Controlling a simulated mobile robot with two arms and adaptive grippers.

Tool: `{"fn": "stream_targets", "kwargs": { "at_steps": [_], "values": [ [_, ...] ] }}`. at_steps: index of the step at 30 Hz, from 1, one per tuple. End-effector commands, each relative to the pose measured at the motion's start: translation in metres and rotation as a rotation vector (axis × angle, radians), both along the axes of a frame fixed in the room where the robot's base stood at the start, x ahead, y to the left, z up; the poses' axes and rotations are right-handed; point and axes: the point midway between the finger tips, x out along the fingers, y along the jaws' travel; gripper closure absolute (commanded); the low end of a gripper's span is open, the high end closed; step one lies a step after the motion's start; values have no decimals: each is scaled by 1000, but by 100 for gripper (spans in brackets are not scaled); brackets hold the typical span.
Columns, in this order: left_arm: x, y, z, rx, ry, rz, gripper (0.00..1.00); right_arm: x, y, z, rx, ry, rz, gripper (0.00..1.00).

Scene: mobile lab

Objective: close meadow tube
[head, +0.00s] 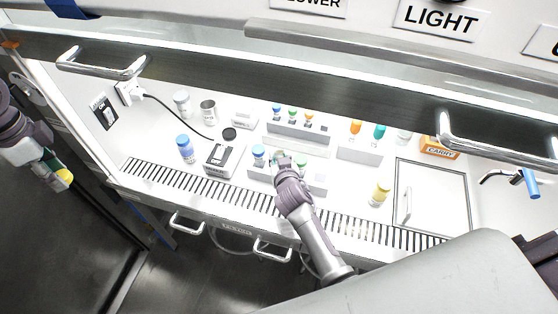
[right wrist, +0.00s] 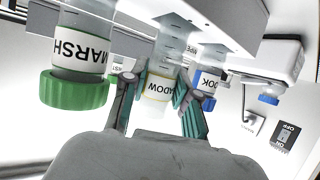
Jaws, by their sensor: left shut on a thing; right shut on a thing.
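The meadow tube (right wrist: 160,82), with a yellow-edged label, stands in the front white rack (head: 258,173). My right gripper (head: 279,158) has its fingers on both sides of this tube and is shut on it; it also shows in the right wrist view (right wrist: 158,98). No cap shows on the tube in the right wrist view. My left gripper (head: 54,167) is at the far left, away from the rack, and shut on a small yellow thing (head: 65,177) that looks like a cap.
In the right wrist view, the green-capped marsh tube (right wrist: 76,90) and a blue-capped tube (right wrist: 205,88) flank the meadow tube. A yellow-capped bottle (head: 380,193) stands to the right on the bench, and a blue-capped bottle (head: 185,148) and a balance-like device (head: 222,157) to the left.

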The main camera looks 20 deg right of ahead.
Motion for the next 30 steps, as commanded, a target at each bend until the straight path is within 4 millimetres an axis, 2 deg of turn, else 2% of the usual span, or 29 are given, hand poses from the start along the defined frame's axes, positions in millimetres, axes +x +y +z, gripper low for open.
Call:
{"fn": "stream_targets", "kwargs": {
  "at_steps": [1, 6, 12, 16, 25, 26, 30],
  "values": [
    [0, 0, 3, 0, 0, 0, 72, 1, 0, 15, -1, -7, 2, 100],
    [0, 0, 2, 0, 0, 0, 72, 1, 0, 49, -1, -9, 1, 100],
    [0, 0, 0, 0, 0, 0, 72, 1, 0, 77, 1, -6, 1, 100],
    [0, 0, -1, 0, 0, 0, 72, 1, 0, 84, -1, -5, 1, 100],
    [0, 0, 0, 0, 0, 0, 72, 1, 0, 84, -1, -4, 1, 100],
    [0, 0, 0, 0, 0, 0, 72, 1, 0, 84, -1, -4, 1, 76],
    [0, 0, 0, 0, 0, 0, 72, 1, 0, 84, -1, -4, 1, 100]
  ]
}}
